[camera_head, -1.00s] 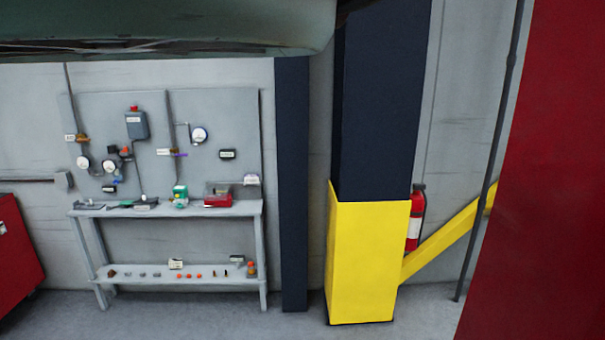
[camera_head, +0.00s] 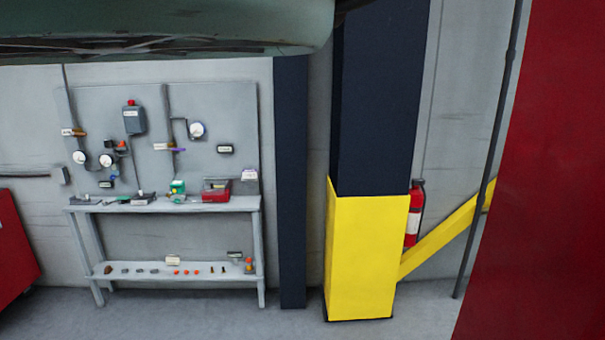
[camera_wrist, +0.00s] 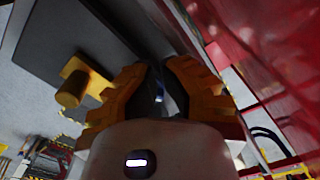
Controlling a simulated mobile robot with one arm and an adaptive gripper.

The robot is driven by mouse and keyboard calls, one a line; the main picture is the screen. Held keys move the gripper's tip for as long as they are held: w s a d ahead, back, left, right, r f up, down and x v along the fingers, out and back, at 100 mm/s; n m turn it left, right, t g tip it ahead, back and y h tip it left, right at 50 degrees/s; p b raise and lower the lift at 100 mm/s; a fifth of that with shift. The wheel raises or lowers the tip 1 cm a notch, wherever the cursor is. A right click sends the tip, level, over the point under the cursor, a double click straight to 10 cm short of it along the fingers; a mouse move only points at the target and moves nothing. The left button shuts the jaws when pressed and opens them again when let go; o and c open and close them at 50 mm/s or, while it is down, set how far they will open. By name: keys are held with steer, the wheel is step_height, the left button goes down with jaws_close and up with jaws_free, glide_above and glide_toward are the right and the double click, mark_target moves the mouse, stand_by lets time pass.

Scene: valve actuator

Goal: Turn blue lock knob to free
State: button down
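In the head view, a grey wall panel (camera_head: 215,105) carries gauges, pipes and small fittings. My gripper (camera_wrist: 158,90) shows only in the wrist view, with orange fingers and dark pads close together. A tiny bluish-white spot shows between them. I cannot tell whether they are apart or meeting, and I see no held object.
A grey bench (camera_head: 160,204) stands below the panel, with small items on its top and lower shelf. A yellow-based column (camera_head: 367,255) and a fire extinguisher (camera_head: 415,212) are to the right. In the wrist view, a yellow-orange handle-like part (camera_wrist: 72,88) lies left of my gripper.

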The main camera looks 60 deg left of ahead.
steer(key=shift+s+a+f+p, duration=0.15)
steer(key=shift+s+a+p, duration=0.15)
steer(key=shift+a, duration=0.4)
steer(key=shift+s+a+f, duration=0.15)
steer(key=shift+a, duration=0.2)
steer(key=shift+s+a+p, duration=0.1)
steer(key=shift+p, duration=0.35)
steer(key=shift+s+a, duration=0.1)
steer(key=shift+s, duration=0.1)
steer(key=shift+w+a+p, duration=0.1)
steer(key=shift+a+p, duration=0.05)
steer(key=shift+p, duration=0.15)
